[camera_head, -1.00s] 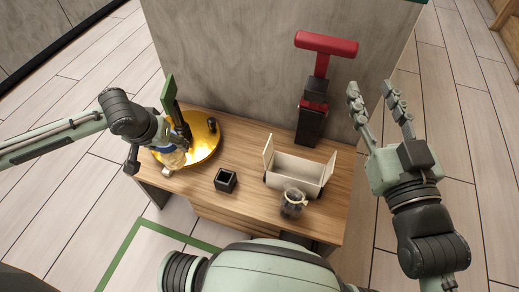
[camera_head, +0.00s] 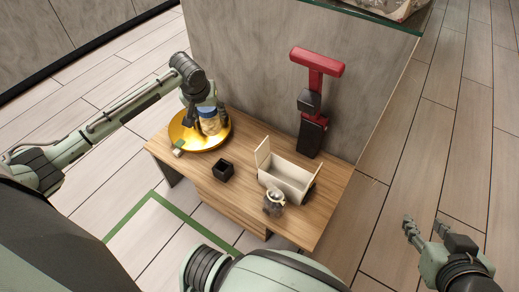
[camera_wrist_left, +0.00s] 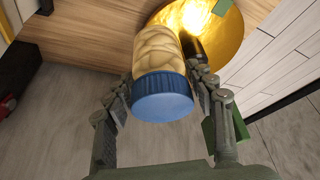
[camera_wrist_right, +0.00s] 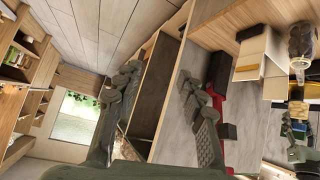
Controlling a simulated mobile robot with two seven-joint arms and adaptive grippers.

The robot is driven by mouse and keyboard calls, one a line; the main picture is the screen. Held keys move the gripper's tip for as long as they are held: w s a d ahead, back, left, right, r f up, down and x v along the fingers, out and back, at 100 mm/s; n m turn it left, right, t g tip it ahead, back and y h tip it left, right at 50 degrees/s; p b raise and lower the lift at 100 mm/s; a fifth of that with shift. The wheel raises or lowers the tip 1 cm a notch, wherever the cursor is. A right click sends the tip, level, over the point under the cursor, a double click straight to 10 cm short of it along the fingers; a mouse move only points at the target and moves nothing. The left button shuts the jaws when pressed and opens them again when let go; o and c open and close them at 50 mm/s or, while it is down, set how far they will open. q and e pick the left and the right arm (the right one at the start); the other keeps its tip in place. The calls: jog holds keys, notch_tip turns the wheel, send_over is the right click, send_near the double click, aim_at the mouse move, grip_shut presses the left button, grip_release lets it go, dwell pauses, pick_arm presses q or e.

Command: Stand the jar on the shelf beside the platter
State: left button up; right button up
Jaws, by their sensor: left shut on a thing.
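The jar (camera_head: 209,124) has pale contents and a blue lid. My left gripper (camera_head: 204,107) is shut around it, over or at the golden platter (camera_head: 184,138) on the wooden table. The left wrist view shows the jar (camera_wrist_left: 158,52) between the two fingers, lid (camera_wrist_left: 162,98) toward the camera. Whether its base touches anything is unclear. My right gripper (camera_head: 423,225) is open and empty, at the lower right, away from the table. A green-edged shelf (camera_head: 372,16) shows partly at the top right; a greyish thing (camera_head: 403,7) lies on it, cut off by the frame.
On the table (camera_head: 238,207) stand a small black box (camera_head: 223,171), an open cream box (camera_head: 285,179) and a small glass jar (camera_head: 273,203). A red and black stand-like object (camera_head: 314,95) rises by the grey panel (camera_head: 245,65). A dark item (camera_wrist_left: 195,46) is on the platter.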

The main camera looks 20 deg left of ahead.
pick_arm(q)
jog(key=shift+d, duration=0.1)
jog(key=shift+w+d+f, duration=0.15)
jog(key=shift+w+d, duration=0.05)
jog(key=shift+d, duration=0.05)
jog(key=w+d+f+b, duration=0.1)
jog(key=w+d+f, duration=0.1)
jog(key=d+f, duration=0.1)
jog(key=w+d+f+b, duration=0.1)
jog(key=w+d+f, duration=0.1)
jog(key=d+f, duration=0.1)
jog(key=w+d+f+b, duration=0.1)
jog(key=w+d+f, duration=0.1)
jog(key=d+f, duration=0.1)
jog(key=shift+w+d+f+b, duration=0.1)
jog(key=shift+w+f+b, duration=0.15)
jog(key=shift+f, duration=0.6)
pick_arm(e)
jog(key=w+a+r+t+y, duration=0.1)
jog(key=a+r+t+y, duration=0.1)
jog(key=a+r+t, duration=0.2)
jog(key=w+a+r+t+y, duration=0.2)
jog(key=a+r+t+y, duration=0.1)
jog(key=r, duration=0.8)
jog(key=shift+w+a+r+n+t+y, duration=0.35)
jog(key=shift+a+t, duration=0.35)
jog(key=shift+a, duration=0.55)
